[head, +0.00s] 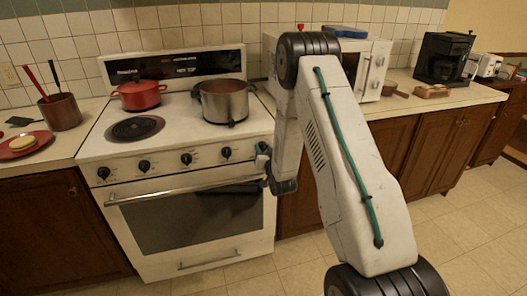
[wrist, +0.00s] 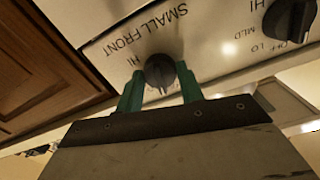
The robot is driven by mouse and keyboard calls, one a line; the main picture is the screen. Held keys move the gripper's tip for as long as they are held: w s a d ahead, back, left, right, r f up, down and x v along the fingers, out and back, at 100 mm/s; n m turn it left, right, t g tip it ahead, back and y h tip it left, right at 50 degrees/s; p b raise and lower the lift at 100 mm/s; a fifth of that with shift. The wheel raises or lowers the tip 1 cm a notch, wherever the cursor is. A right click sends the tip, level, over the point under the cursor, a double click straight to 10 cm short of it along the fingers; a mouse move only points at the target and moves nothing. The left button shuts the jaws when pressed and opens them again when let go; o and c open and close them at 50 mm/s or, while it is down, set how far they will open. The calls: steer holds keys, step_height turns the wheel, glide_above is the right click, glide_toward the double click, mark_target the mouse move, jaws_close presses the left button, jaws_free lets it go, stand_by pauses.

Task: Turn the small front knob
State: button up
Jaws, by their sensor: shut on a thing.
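The small front knob (wrist: 159,70) is a dark round knob on the white stove panel. The wrist view shows it under the label SMALL FRONT, which appears upside down, with HI beside it. My gripper (wrist: 161,78) has its two green fingers on either side of the knob, shut on it. In the head view my gripper (head: 263,160) is at the right end of the stove's front panel, and my arm and gripper mostly hide this knob. The knob's exact setting is hard to read.
The stove (head: 190,200) has several other knobs and an oven handle (head: 180,191) below the panel. A steel pot (head: 222,102) and a red pot (head: 138,95) stand on top. The neighbouring knob (wrist: 289,18) is at upper right in the wrist view.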

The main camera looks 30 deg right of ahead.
steer(key=m, duration=0.3)
steer(key=shift+m, duration=2.1)
steer(key=o, duration=1)
steer(key=shift+a, duration=0.1)
